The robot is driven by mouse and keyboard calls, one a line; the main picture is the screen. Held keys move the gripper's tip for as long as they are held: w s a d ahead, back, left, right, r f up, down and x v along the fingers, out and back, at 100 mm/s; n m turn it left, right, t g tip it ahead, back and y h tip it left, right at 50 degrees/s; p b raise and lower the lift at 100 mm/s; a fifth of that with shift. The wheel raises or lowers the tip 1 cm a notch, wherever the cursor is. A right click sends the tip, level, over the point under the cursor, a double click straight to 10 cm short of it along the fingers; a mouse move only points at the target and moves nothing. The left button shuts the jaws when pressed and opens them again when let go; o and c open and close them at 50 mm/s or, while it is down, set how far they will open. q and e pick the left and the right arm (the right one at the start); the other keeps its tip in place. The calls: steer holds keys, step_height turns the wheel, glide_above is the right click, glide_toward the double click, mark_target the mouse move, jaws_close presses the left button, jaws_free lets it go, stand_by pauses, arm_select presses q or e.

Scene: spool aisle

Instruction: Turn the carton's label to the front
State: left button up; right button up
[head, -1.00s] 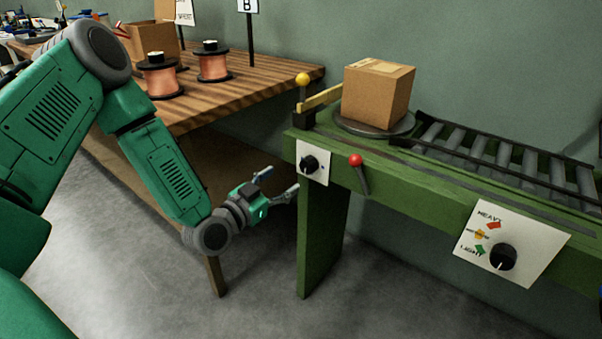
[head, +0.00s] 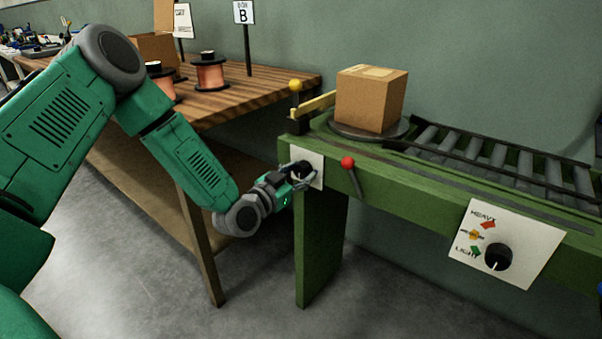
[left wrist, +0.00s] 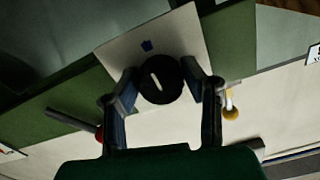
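The brown carton (head: 368,101) sits on a dark round turntable (head: 345,133) at the left end of the green conveyor bench. Its top shows a paler strip; I see no clear label on the two side faces in view. A black knob on a white plate (head: 316,157) is on the bench's end, below the turntable. My left gripper (head: 297,176) is at this knob. In the left wrist view its open fingers stand on either side of the black knob (left wrist: 160,80); I cannot tell whether they touch it. My right gripper is not in view.
A red-tipped lever (head: 348,162) sticks out just right of the knob plate. A yellow arm with a ball (head: 295,86) stands beside the carton. Rollers (head: 490,163) run right. A HEAVY/LIGHT dial (head: 498,257) is on the bench front. A wooden table (head: 235,98) with copper spools stands left.

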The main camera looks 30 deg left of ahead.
arm_select(q)
steer(key=shift+w+d+r, duration=0.1)
steer(key=shift+d+r, duration=0.15)
steer(key=shift+d, duration=0.15)
steer(key=shift+a, duration=0.45)
steer(key=shift+d+n, duration=0.2)
steer(key=shift+n, duration=0.7)
steer(key=n, duration=0.3)
steer(key=shift+a+n+p, duration=0.15)
steer(key=shift+n+p, duration=0.15)
steer(key=n, duration=0.2)
steer(key=shift+n, duration=0.4)
steer(key=n, duration=0.4)
steer(key=shift+a+n+b, duration=0.1)
steer(key=shift+n+b, duration=0.2)
steer(key=shift+b, duration=0.05)
steer(key=n+b, duration=0.1)
steer(key=n, duration=0.3)
steer(key=shift+n, duration=0.4)
steer(key=shift+a, duration=0.1)
